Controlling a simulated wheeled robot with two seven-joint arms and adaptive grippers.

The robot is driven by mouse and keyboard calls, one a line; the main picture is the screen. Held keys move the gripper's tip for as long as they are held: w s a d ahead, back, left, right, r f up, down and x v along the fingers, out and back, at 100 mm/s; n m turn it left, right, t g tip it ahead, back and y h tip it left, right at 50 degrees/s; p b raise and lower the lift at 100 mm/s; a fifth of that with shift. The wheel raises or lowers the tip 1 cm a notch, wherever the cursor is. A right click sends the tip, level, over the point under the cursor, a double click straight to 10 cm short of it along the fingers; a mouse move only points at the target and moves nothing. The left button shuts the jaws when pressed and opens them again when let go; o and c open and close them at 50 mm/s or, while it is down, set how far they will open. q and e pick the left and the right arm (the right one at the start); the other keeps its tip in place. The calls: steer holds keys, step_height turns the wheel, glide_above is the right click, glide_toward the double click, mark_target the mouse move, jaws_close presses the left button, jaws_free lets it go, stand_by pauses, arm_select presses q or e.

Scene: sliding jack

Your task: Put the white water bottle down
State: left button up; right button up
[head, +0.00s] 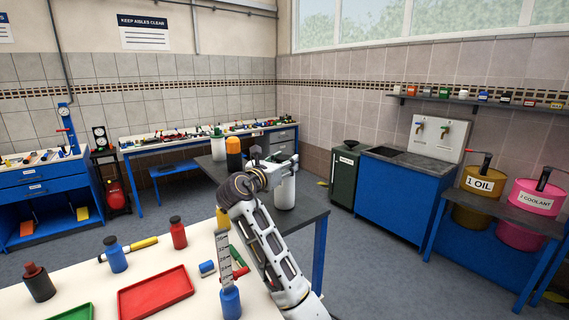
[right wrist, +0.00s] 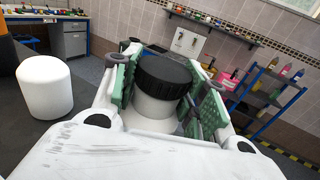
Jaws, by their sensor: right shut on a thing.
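The white water bottle (head: 285,192) is upright at the end of my right arm, over the right part of the dark grey table (head: 312,201). I cannot tell whether its base touches the table top. My right gripper (head: 272,166) is shut on it. In the right wrist view, the white bottle (right wrist: 152,106) with its black cap (right wrist: 164,76) sits between the green-padded fingers, and its lower part is hidden by the gripper body. My left gripper is not in view.
A white cylinder (right wrist: 45,88) shows left in the wrist view. The near white table holds a red tray (head: 156,292) and several small bottles.

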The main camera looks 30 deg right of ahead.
stand_by(0.3)
steer(key=o, duration=1.1)
steer(key=shift+f, duration=0.1)
steer(key=shift+b+v, duration=1.1)
steer(key=shift+v, duration=4.9)
